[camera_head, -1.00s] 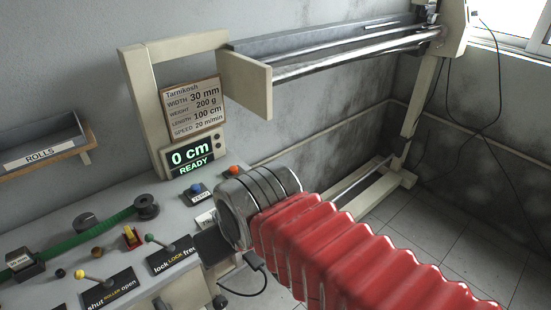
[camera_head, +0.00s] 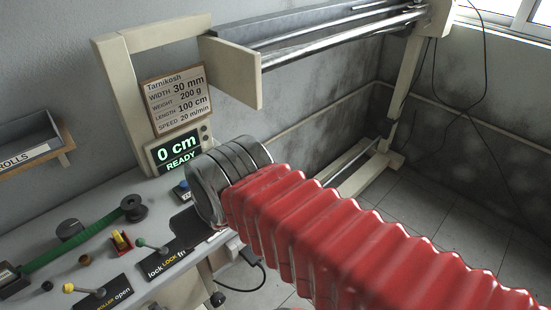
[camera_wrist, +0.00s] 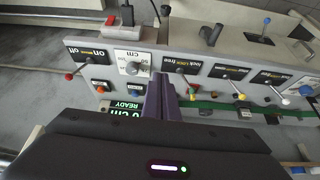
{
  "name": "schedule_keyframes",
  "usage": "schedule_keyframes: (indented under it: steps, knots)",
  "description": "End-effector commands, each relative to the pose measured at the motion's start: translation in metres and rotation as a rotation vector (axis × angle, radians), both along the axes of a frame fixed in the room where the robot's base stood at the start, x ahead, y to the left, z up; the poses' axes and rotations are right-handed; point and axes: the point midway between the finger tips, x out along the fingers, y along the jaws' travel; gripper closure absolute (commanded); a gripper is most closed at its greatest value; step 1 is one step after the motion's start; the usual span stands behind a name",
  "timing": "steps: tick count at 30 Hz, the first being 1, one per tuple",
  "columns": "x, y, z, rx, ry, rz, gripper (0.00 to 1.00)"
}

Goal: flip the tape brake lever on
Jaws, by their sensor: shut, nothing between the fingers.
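In the wrist view, my gripper (camera_wrist: 163,88) is shut and empty, its dark purple fingers pointing at the control panel. To its left is a lever with a red knob (camera_wrist: 69,76) on a black on/off plate (camera_wrist: 88,52); the plate's small middle word is unreadable, so I cannot confirm it is the tape brake. The fingers are apart from this knob in the picture. In the head view, my red-sleeved arm covers that part of the panel and most of the gripper.
A lock/free lever (camera_head: 140,242) and a roller lever (camera_head: 68,287) stand on the panel. A dial (camera_wrist: 132,68) lies between the on/off plate and my fingers. The display (camera_head: 177,152) reads 0 cm, READY. Green tape (camera_head: 75,237) runs to a black spool (camera_head: 133,208).

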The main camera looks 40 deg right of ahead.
Motion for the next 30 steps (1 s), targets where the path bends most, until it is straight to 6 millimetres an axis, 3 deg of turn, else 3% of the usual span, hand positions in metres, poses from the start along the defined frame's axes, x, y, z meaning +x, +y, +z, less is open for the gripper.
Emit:
schedule_keyframes:
  steps: [5,14,23,30]
  knots:
    - [0.014,-0.010,0.004,0.010,0.049,-0.007,1.00]
    - [0.051,-0.055,0.012,0.071,0.153,-0.012,1.00]
    - [0.087,-0.118,0.013,0.169,0.203,0.003,1.00]
    - [0.108,-0.181,0.007,0.260,0.196,0.020,1.00]
